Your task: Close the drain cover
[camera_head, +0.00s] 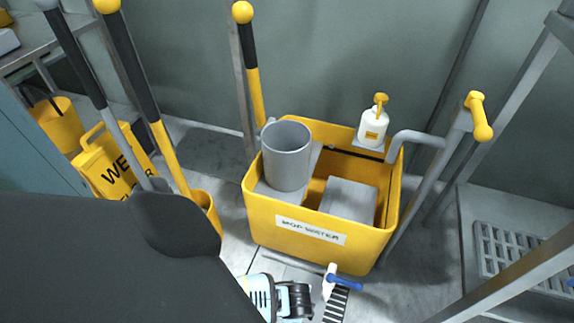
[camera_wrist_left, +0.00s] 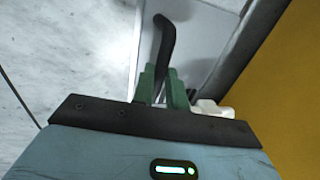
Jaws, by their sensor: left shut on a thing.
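A dark striped grate (camera_head: 335,306) lies on the floor at the bottom, in front of the yellow bucket. My left gripper (camera_head: 300,298) is low beside it, to its left. In the left wrist view its green fingers (camera_wrist_left: 164,88) are shut on a dark curved handle (camera_wrist_left: 165,40). Behind the handle is a pale grey panel (camera_wrist_left: 196,42) with a dark edge on its right. I cannot tell whether this panel is the drain cover, or how far it is tilted. My right gripper is not in view.
The yellow bucket (camera_head: 305,252) holds a grey cylinder (camera_head: 287,155) and a grey block (camera_head: 350,198). A white and blue piece (camera_head: 345,281) is close to my gripper. A white pump bottle (camera_head: 373,127) stands at the bucket's back. Yellow-tipped poles stand left.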

